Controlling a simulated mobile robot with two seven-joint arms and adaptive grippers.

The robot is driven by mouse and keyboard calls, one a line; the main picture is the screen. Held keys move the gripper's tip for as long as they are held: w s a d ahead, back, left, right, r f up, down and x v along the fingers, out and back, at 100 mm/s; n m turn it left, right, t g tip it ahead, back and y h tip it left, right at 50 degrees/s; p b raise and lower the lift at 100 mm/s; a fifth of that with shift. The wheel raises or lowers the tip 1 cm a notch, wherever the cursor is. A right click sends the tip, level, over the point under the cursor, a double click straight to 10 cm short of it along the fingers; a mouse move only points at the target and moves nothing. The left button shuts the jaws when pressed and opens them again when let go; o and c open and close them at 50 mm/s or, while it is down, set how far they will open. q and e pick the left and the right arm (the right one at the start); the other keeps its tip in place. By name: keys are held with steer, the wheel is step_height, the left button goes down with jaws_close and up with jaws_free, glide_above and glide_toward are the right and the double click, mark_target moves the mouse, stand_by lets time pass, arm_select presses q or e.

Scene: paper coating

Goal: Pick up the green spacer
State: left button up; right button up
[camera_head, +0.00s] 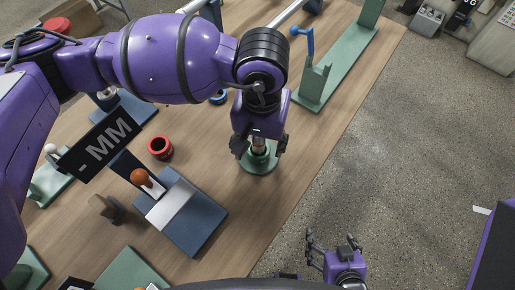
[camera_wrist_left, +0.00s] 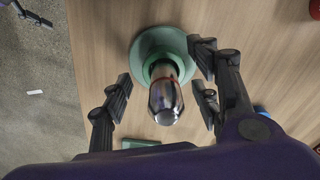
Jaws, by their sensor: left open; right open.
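A green ring, which looks like the green spacer (camera_wrist_left: 154,67), sits low around a shiny metal post (camera_wrist_left: 164,98) on a pale green round base (camera_wrist_left: 140,44). In the head view the base (camera_head: 258,168) stands near the table's right edge, and my gripper partly hides the ring and post. My left gripper (camera_head: 261,146) is open above the base. In the left wrist view, its fingers (camera_wrist_left: 164,92) stand apart on either side of the post, with nothing held. My right gripper (camera_head: 331,246) is open and empty, low in the picture, beyond the table edge.
A red ring (camera_head: 160,148) and a blue ring (camera_head: 218,97) lie on the wooden table (camera_head: 235,215). A blue device with an orange knob (camera_head: 142,178) stands to the left. A long green stand (camera_head: 345,62) is at the back right. Bare table surrounds the round base.

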arm_select(q)
step_height(320, 180, down, 2)
steer(key=shift+w+f, duration=0.1)
steer(key=c, duration=1.2)
